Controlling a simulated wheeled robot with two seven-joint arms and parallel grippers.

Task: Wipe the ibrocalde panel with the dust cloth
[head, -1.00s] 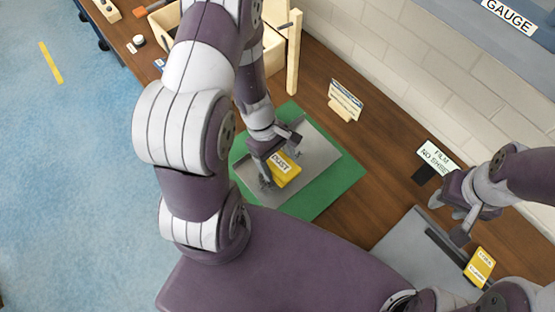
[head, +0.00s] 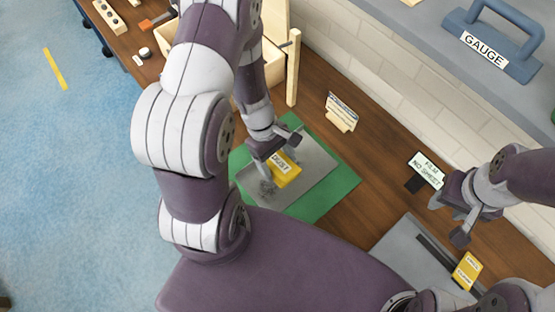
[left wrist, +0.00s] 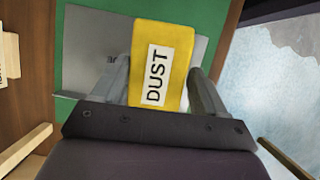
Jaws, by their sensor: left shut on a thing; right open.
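The yellow dust cloth (head: 284,169), labelled DUST, is between the fingers of my left gripper (head: 279,166). It also shows in the left wrist view (left wrist: 162,65), with the fingers on either side of it. My left gripper is shut on it, over the grey metal panel (head: 315,160) that lies on a green mat (head: 340,186). I cannot tell whether the cloth touches the panel. A dark smudge lies on the panel at its left, below the gripper. My right gripper (head: 447,218) is open and empty, above the table at the right.
A small sign card (head: 341,111) stands behind the mat. A FILM NO SHEET sign (head: 426,170) stands at the right. A grey plate (head: 405,252) and another yellow labelled block (head: 467,270) lie at the lower right. A wooden box (head: 276,65) is behind my left arm. A blue GAUGE tool (head: 492,45) rests on a ledge.

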